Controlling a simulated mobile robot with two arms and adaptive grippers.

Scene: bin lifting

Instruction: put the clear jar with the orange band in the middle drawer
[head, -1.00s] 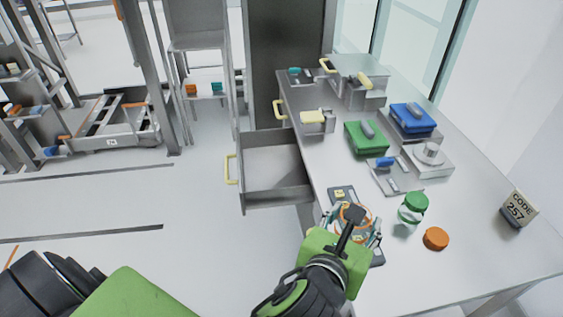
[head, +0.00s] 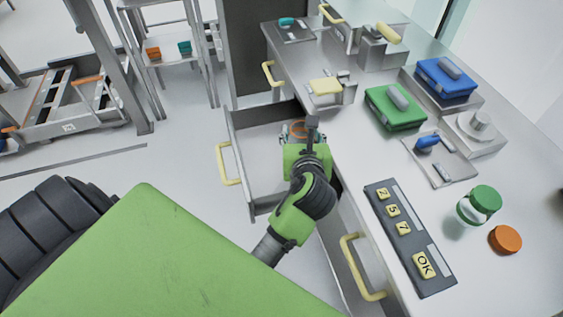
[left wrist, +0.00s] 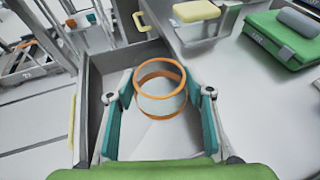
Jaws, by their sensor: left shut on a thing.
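The clear jar (left wrist: 161,104) has orange bands and is between the teal finger pads of my left gripper (left wrist: 160,112), which is shut on it. In the head view the left gripper (head: 298,136) is over the far right part of the open middle drawer (head: 238,140), near the bench edge. Only a bit of the jar (head: 297,127) shows there, the rest hidden by the gripper. In the left wrist view the jar is over the drawer's inside (left wrist: 122,68); its height above the floor cannot be told. The drawer looks empty. My right gripper is out of view.
A keypad (head: 408,235), a green-lidded jar (head: 478,205) and an orange lid (head: 505,240) are on the bench. A green case (head: 394,108) and a blue case (head: 446,80) sit farther back. Handles mark a far drawer (head: 270,76) and a near drawer (head: 360,268), both shut.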

